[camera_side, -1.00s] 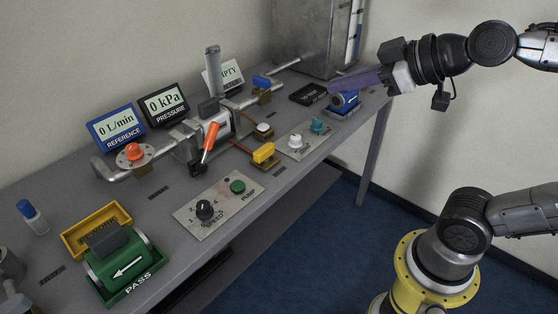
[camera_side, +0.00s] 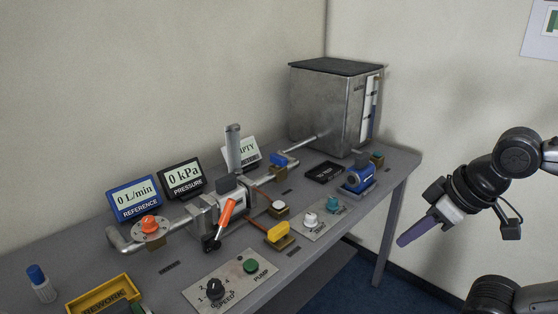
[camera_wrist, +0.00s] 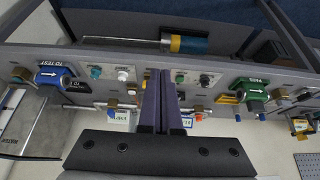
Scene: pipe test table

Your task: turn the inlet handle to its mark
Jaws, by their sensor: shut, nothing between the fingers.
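Several handles sit on the pipe assembly on the bench, and no inlet label is legible. A blue handle (camera_side: 279,160) is on the pipe by the tank; I cannot tell for sure that it is the inlet handle, and its mark is not discernible. A yellow handle (camera_side: 278,232) is at the front of the assembly, and an orange round knob (camera_side: 150,225) is at its left end. My gripper (camera_side: 402,240) is shut and empty, pointing down-left beside the bench's right end, apart from every handle. Its purple fingers (camera_wrist: 159,78) are together in the wrist view.
An orange-handled lever (camera_side: 224,214) stands mid-assembly. A metal tank (camera_side: 325,110) stands at the back right. A blue pump-like unit (camera_side: 358,178) stands near the right end. A control panel (camera_side: 230,286) lies in front. Space right of the bench is open.

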